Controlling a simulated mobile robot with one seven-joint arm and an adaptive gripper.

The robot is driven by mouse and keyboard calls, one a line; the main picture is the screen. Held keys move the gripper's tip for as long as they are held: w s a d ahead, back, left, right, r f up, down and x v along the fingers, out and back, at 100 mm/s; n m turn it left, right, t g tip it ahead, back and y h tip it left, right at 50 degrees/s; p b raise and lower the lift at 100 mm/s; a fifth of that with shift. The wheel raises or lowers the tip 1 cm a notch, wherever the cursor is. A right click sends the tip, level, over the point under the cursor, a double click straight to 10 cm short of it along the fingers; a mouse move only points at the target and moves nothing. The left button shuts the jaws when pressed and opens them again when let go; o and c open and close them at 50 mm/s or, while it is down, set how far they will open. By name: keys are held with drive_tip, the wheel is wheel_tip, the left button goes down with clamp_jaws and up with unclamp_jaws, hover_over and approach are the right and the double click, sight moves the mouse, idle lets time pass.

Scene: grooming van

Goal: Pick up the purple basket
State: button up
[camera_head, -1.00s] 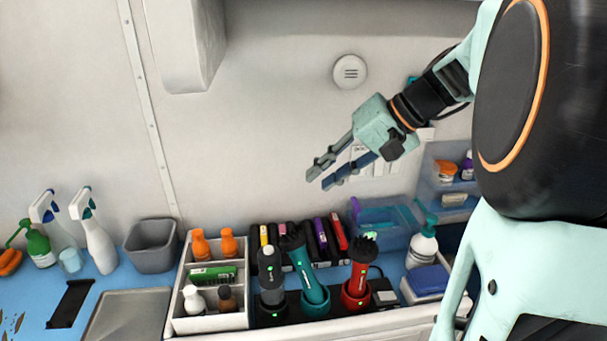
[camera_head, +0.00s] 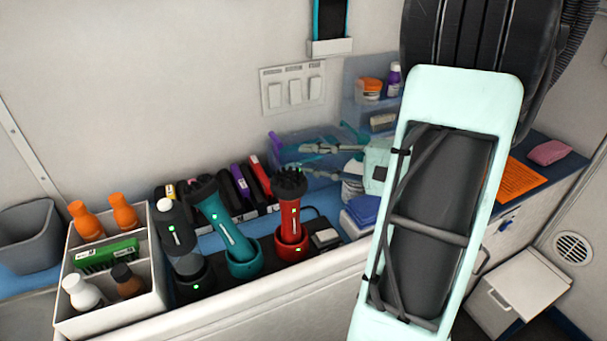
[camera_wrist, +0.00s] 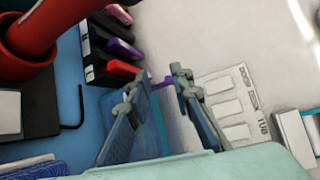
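I see no clearly purple basket. A translucent blue bin (camera_head: 290,150) stands against the back wall behind the clippers, with teal contents and a small purple piece (camera_head: 273,138) at its left end. My gripper (camera_head: 308,158) is at this bin, its two fingers pointing left over or in front of it; I cannot tell whether they touch. In the wrist view my gripper (camera_wrist: 154,87) has its fingers apart, with parts of the blue bin and the purple piece (camera_wrist: 169,80) seen between and beyond them. My forearm hides part of the counter.
A red clipper (camera_head: 290,215) and a teal clipper (camera_head: 230,235) stand in chargers left of my gripper. A white bottle caddy (camera_head: 100,310) and a grey bin (camera_head: 28,240) are further left. A shelf (camera_head: 375,105) with jars and wall switches (camera_head: 293,90) are close behind.

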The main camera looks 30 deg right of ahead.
drive_tip(key=d+f+m+t+h+b, duration=0.1)
drive_tip(key=d+f+m+t, duration=0.1)
drive_tip(key=d, duration=0.2)
drive_tip(key=r+x, duration=0.1)
drive_tip(key=x, duration=0.9)
drive_tip(key=shift+w+a+f, duration=0.15)
drive_tip(key=shift+w+a, duration=0.1)
drive_tip(key=shift+a, duration=0.05)
clamp_jaws()
